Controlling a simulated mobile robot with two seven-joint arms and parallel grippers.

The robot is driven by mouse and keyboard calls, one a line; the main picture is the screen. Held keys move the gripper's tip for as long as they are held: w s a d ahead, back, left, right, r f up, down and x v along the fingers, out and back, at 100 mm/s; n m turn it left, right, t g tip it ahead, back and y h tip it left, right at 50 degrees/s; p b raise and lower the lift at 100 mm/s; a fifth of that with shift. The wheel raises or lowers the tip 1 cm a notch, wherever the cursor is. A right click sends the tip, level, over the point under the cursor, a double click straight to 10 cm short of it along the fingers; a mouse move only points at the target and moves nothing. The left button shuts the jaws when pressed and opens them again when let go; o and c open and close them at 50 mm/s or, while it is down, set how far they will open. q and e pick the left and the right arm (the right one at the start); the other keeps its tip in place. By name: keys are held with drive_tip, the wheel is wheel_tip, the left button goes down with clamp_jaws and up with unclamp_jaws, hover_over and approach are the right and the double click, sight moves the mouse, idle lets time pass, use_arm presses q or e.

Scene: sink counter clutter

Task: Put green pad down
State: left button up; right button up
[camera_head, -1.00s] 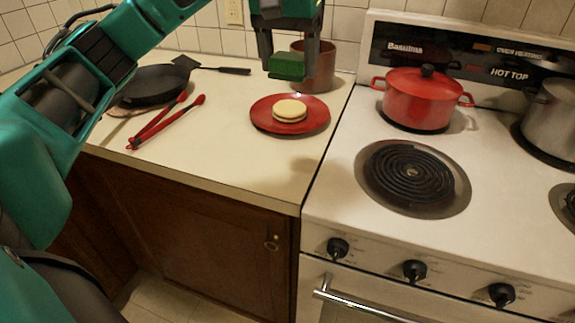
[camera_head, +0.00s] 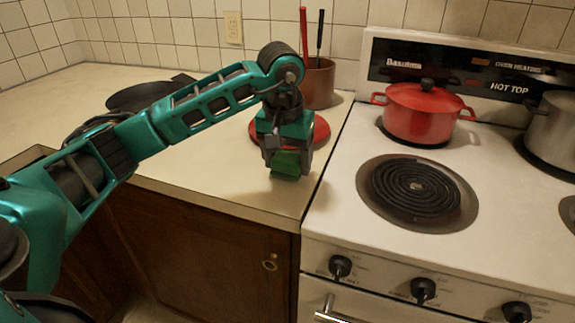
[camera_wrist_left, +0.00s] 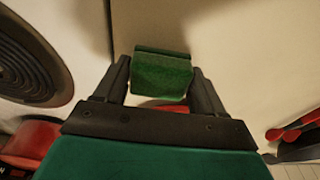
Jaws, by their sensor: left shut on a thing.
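The green pad (camera_head: 287,163) is held between the fingers of my left gripper (camera_head: 286,152), low over the counter (camera_head: 215,180) just in front of the red plate (camera_head: 322,129). In the left wrist view the green pad (camera_wrist_left: 161,74) sits between both dark fingers of the left gripper (camera_wrist_left: 162,82), with pale counter around it. I cannot tell whether the pad touches the counter. The arm hides most of the plate and whatever is on it. My right gripper is not in view.
The stove stands to the right with a coil burner (camera_head: 416,192) and a red pot (camera_head: 425,112). A brown canister (camera_head: 318,84) with utensils stands behind the plate. A dark pan (camera_head: 150,92) lies at the back left. The counter's front edge is close to the gripper.

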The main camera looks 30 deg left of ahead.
sight(284, 164)
use_arm(q)
drive_tip(key=shift+f, duration=0.75)
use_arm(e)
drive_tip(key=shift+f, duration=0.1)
use_arm(q)
drive_tip(key=shift+f, duration=0.1)
drive_tip(key=o, duration=0.9)
drive_tip(key=shift+o, duration=0.2)
drive_tip(key=shift+r, duration=0.4)
drive_tip(key=r, duration=0.3)
drive_tip(key=s+r, duration=0.1)
drive_tip(key=r, duration=0.3)
drive_tip(key=r+p, duration=0.1)
drive_tip(key=r, duration=0.2)
drive_tip(key=shift+s+d+r, duration=0.25)
drive_tip(key=shift+s, duration=0.05)
drive_tip(key=shift+s+r, duration=0.1)
drive_tip(key=shift+r, duration=0.35)
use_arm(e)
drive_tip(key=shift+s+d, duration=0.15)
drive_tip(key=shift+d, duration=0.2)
